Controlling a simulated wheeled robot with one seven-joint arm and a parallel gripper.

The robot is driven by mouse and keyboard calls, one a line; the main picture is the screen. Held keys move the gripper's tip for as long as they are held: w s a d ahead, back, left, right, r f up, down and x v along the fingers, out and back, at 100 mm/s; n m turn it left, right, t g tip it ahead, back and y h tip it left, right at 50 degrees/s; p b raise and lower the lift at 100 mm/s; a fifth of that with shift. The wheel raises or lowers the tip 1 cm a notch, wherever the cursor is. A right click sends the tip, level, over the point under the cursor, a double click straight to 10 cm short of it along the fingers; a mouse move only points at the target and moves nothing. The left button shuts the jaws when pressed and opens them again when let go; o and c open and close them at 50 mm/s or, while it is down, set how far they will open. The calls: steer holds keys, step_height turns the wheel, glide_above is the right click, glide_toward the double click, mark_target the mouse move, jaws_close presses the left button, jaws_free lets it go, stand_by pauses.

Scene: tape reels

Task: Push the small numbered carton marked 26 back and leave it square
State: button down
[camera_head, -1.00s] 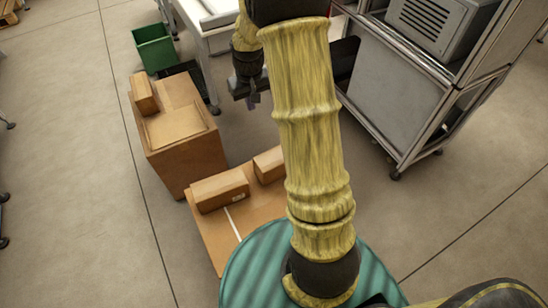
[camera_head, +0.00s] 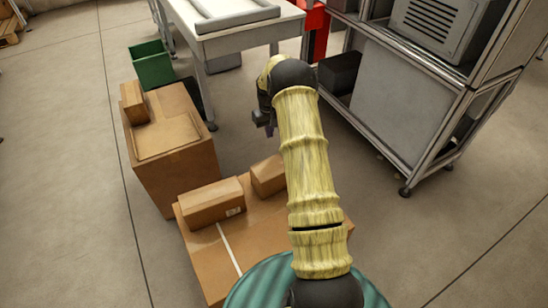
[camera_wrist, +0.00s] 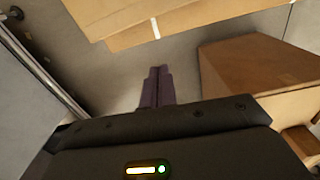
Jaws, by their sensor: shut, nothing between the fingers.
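Two small cartons lie on a low, wide cardboard box (camera_head: 265,238) in the head view. The nearer carton (camera_head: 212,203) has a small white label at its right end, too small to read. The other carton (camera_head: 268,175) is behind it to the right, partly hidden by my arm. I cannot tell which is marked 26. My gripper (camera_head: 270,131) is above and beyond the cartons, apart from them. In the wrist view its dark fingers (camera_wrist: 155,86) are together and empty.
A white stripe runs across the low box top. A tall carton stack (camera_head: 175,160) stands at left, also showing in the wrist view (camera_wrist: 255,65). A green bin (camera_head: 151,66), a white table (camera_head: 235,38) and a metal rack (camera_head: 430,120) stand behind.

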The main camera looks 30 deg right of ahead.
mark_target(274, 156)
step_height(274, 156, down, 11)
steer(key=b, duration=0.2)
steer(key=shift+r+b, duration=0.2)
steer(key=shift+b, duration=0.1)
steer(key=s, duration=0.2)
steer(key=shift+s+r, duration=0.3)
steer(key=shift+r, duration=0.05)
steer(key=shift+s+a, duration=0.1)
steer(key=shift+s, duration=0.6)
